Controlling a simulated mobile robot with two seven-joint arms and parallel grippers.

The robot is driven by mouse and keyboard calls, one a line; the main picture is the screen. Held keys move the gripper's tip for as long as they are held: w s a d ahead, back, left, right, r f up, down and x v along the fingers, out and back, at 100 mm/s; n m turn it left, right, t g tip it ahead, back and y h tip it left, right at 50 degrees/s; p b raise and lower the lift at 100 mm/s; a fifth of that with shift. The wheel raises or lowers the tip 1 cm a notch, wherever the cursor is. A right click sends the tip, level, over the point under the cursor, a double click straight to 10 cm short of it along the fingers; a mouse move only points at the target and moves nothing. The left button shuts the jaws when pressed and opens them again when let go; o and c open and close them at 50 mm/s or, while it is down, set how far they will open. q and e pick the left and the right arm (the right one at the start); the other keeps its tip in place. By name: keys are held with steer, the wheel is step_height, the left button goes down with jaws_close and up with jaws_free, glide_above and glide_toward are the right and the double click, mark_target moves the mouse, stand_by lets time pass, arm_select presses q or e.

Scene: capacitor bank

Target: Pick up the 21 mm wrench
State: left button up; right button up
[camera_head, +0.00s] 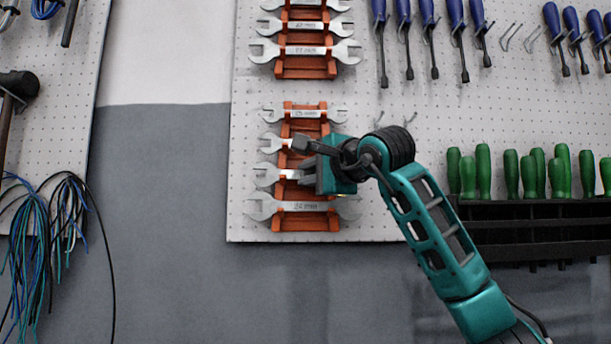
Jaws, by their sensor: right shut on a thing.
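Silver open-ended wrenches lie across a lower orange rack (306,225) on the pegboard. My right gripper (303,158) reaches in from the right and is shut on a wrench in the middle of this rack. It covers the middle and right part of the second wrench (270,142) and the third wrench (265,176), so their size marks are hidden. I cannot tell which of these two it holds. The top wrench (305,114) has a mark too small to read surely. The bottom wrench (262,207) seems marked 24 mm. My left gripper is not in view.
An upper orange rack (305,72) holds more wrenches above. Blue-handled screwdrivers (428,22) hang at upper right. Green-handled tools (484,172) stand in a black holder (540,222) at right. Cables (35,225) and a hammer (18,88) hang at left.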

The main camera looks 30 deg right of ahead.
jaws_close()
